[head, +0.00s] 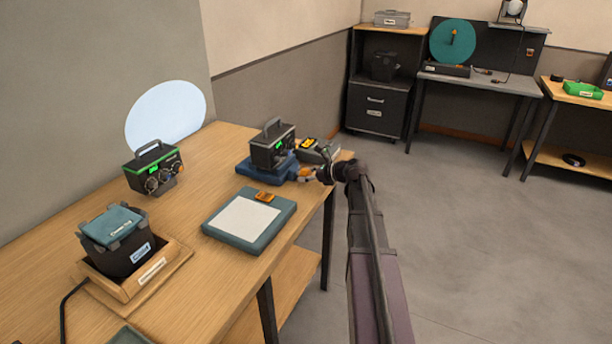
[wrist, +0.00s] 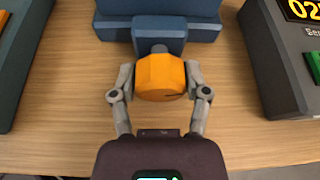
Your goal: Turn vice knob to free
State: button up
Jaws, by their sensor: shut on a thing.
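The vice knob (wrist: 160,77) is orange and faceted, on a short grey shaft at the front of the blue vice (wrist: 160,32). My gripper (wrist: 160,80) has its two grey fingers on the left and right sides of the knob, shut on it. In the head view my gripper (head: 308,174) reaches the vice (head: 262,171) from the right, and the knob is small and partly hidden there. A dark box with a handle (head: 272,150) sits in the vice. Any mark for the free position is not readable.
A grey device with a yellow display (head: 318,150) stands close behind the vice; it shows at right in the wrist view (wrist: 285,60). A clipboard-like pad (head: 240,222) lies in front. A green-striped box (head: 153,170) and a bin in a wooden tray (head: 175,262) stand further left.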

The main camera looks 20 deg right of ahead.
jog(key=shift+s+a+n+t+h, duration=0.15)
jog(key=shift+n+t+h, duration=0.4)
jog(key=shift+n, duration=0.45)
jog(key=o, duration=1.1)
jog(key=shift+o, duration=0.2)
